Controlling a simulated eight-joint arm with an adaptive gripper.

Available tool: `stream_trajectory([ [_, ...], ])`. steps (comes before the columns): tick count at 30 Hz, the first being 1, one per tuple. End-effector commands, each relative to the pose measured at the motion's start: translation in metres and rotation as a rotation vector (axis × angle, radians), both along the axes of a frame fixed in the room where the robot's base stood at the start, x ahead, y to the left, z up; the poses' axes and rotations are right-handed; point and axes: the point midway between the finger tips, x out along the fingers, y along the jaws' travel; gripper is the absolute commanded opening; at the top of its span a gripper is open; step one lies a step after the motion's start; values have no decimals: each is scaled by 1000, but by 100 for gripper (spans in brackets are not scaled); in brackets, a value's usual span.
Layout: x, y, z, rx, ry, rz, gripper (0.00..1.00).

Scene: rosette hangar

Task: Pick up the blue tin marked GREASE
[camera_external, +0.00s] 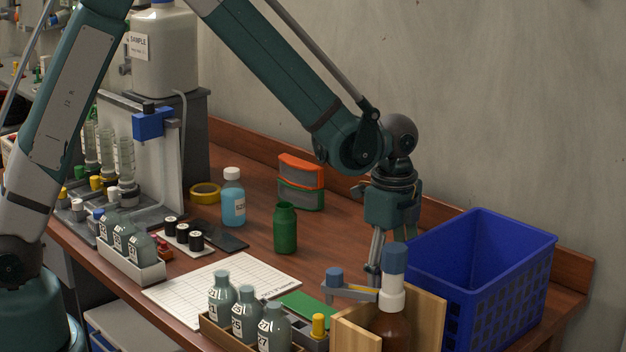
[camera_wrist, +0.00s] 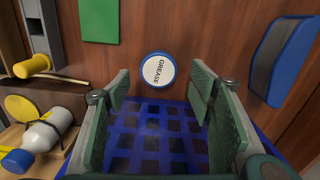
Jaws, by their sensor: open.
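The blue tin marked GREASE (camera_wrist: 158,70) shows in the wrist view as a round white label with a blue rim, seen from above on the brown wooden bench. My gripper (camera_wrist: 160,88) is open and empty, with its green fingers spread left and right below the tin in the picture. The tin appears beyond the fingertips, not between them. In the external view my gripper (camera_external: 375,265) points down beside the blue crate, partly hidden behind a bottle. I cannot clearly make out the tin in that view.
A blue basket crate (camera_external: 465,285) stands right of my gripper; its grid shows below the tin in the wrist view. A wooden holder with a brown bottle (camera_external: 392,325) stands in front. A blue-rimmed case (camera_wrist: 282,62) lies right; a green pad (camera_wrist: 100,20) lies upper left.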

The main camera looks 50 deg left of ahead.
Motion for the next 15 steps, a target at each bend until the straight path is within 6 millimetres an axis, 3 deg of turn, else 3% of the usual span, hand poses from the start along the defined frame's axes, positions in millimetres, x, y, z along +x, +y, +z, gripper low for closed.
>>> stream_trajectory([
  [9, 0, 0, -1, 0, 0, 0, 54],
  [15, -1, -1, -15, 0, 0, 0, 54],
])
